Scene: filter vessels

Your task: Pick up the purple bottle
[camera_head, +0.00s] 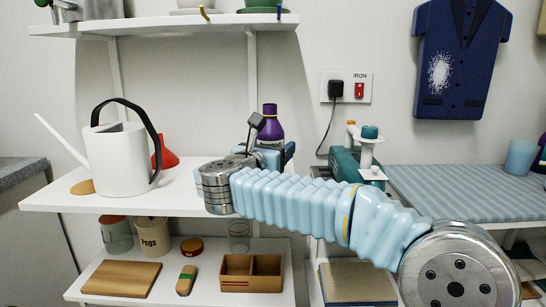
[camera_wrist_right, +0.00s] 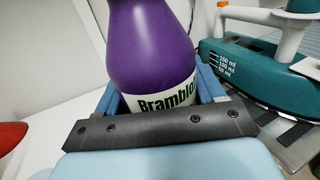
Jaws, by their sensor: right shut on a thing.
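The purple bottle (camera_head: 270,122) has a dark cap and stands upright at the right end of the middle white shelf (camera_head: 190,205) in the head view. Its lower part is hidden behind my right gripper (camera_head: 272,152), so I cannot tell whether its base touches the shelf. In the right wrist view the bottle (camera_wrist_right: 150,45), with a white label, sits between the blue fingers of my right gripper (camera_wrist_right: 162,95), which is shut on it. My left gripper is not in view.
A white watering can (camera_head: 122,158) and a red funnel (camera_head: 165,152) stand left of the bottle. A teal iron (camera_head: 345,165) is close on the right, beside the striped ironing board (camera_head: 440,185). The upper shelf (camera_head: 170,25) is above. A wooden box (camera_head: 250,285) sits below.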

